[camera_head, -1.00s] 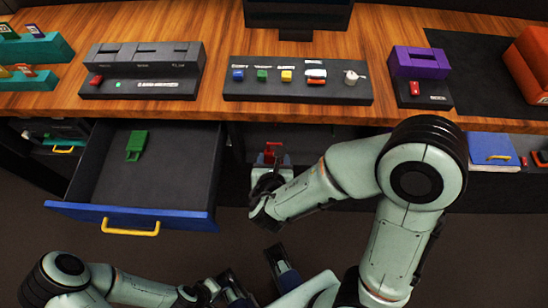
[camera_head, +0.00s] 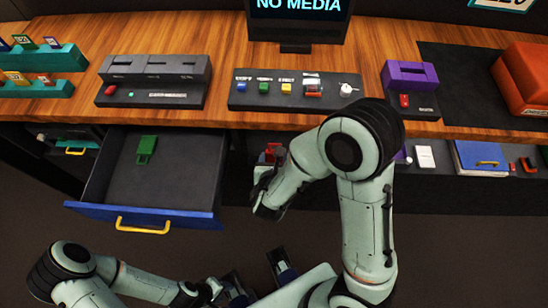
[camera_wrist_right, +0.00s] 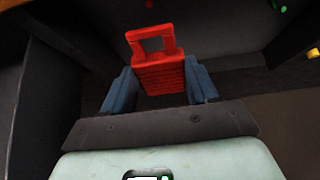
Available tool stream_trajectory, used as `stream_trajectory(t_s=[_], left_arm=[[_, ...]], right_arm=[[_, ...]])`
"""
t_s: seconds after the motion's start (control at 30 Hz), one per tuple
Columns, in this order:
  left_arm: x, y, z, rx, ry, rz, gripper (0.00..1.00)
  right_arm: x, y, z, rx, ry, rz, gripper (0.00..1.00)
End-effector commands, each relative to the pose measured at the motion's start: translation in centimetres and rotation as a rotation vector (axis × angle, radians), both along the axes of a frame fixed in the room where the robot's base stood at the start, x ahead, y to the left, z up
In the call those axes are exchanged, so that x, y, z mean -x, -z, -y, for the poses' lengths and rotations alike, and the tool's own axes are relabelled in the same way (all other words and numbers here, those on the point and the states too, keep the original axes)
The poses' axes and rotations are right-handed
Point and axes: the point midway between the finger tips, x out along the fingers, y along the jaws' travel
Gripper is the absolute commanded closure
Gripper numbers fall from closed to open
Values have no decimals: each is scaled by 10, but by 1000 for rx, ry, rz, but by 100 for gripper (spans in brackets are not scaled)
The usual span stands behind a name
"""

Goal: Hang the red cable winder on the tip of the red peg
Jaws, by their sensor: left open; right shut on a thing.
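The red cable winder (camera_wrist_right: 158,70) is held between the blue-grey fingers of my right gripper (camera_wrist_right: 160,84) in the right wrist view. Its open loop points away from the gripper. In the head view the winder (camera_head: 271,151) shows as a small red shape at my right gripper (camera_head: 266,170), below the front edge of the desk and right of the open drawer. My left gripper (camera_head: 260,276) is open and empty at the bottom middle, well away from the winder. I cannot make out the red peg with certainty in either view.
An open drawer (camera_head: 203,212) with a blue front holds a green winder-like piece (camera_head: 147,149). A dark panel with coloured buttons (camera_head: 240,100) and a purple block (camera_head: 410,73) stand on the desk (camera_head: 222,55). A blue folder-like item (camera_head: 480,156) lies on the shelf below, at right.

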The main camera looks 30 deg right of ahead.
Motion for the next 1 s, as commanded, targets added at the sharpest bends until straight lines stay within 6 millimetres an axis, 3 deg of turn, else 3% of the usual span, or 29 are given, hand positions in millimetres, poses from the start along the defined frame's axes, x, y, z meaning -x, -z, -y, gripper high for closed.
stream_trajectory(t_s=[1.0], left_arm=[[-2, -14, 0, 1, 1, -2, 57]], right_arm=[[-53, 4, 33, 1, 2, 1, 72]])
